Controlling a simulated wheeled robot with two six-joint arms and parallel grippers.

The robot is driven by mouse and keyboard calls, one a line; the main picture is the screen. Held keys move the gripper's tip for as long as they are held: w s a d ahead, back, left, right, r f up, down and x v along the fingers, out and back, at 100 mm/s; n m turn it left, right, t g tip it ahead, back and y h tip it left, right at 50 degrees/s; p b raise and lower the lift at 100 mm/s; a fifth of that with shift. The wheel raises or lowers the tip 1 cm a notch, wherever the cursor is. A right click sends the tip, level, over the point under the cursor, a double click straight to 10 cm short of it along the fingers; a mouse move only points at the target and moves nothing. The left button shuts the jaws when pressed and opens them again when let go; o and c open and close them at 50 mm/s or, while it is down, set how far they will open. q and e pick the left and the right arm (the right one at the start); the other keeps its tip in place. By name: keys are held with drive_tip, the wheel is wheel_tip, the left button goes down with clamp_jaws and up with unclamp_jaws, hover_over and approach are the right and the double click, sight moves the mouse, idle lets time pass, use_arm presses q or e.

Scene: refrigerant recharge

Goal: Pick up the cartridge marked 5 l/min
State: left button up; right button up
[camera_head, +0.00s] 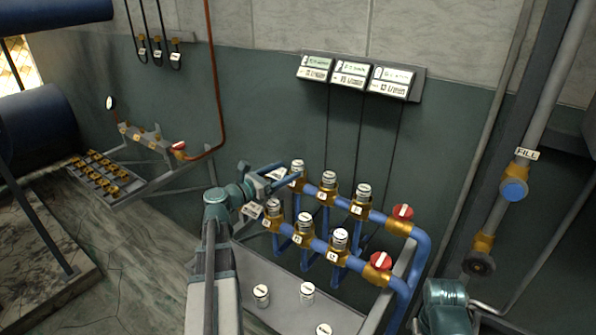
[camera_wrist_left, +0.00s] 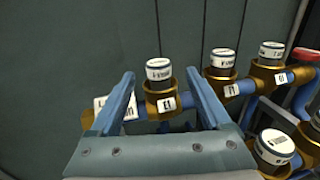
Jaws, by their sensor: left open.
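My left gripper (camera_head: 283,175) is open at the left end of the upper valve row; its two blue fingers (camera_wrist_left: 162,88) show in the left wrist view. A white-capped grey cartridge (camera_wrist_left: 158,70) stands upright in a brass socket beyond and between the fingers. The fingers look apart from it; it also shows in the head view (camera_head: 298,166). The upper row holds two more cartridges, a middle one (camera_head: 328,181) and a right one (camera_head: 363,192). Printing on the cartridges is too small to read, so I cannot tell which is marked 5 l/min. The right gripper is not seen.
Below stands a second row of cartridges (camera_head: 305,222) on a blue pipe. Loose cartridges (camera_head: 307,290) stand on a grey tray (camera_head: 275,270). Red-handled valves (camera_head: 380,260) sit at the right. Three displays (camera_head: 350,75) hang on the wall above.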

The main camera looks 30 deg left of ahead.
sight(293, 167)
use_arm(q)
drive_tip(key=shift+w+d, duration=0.15)
drive_tip(key=shift+w, duration=0.3)
drive_tip(key=x, duration=0.5)
drive_tip(key=shift+w+f, duration=0.1)
drive_tip(key=shift+w, duration=0.05)
drive_tip(key=shift+c, duration=0.3)
clamp_jaws()
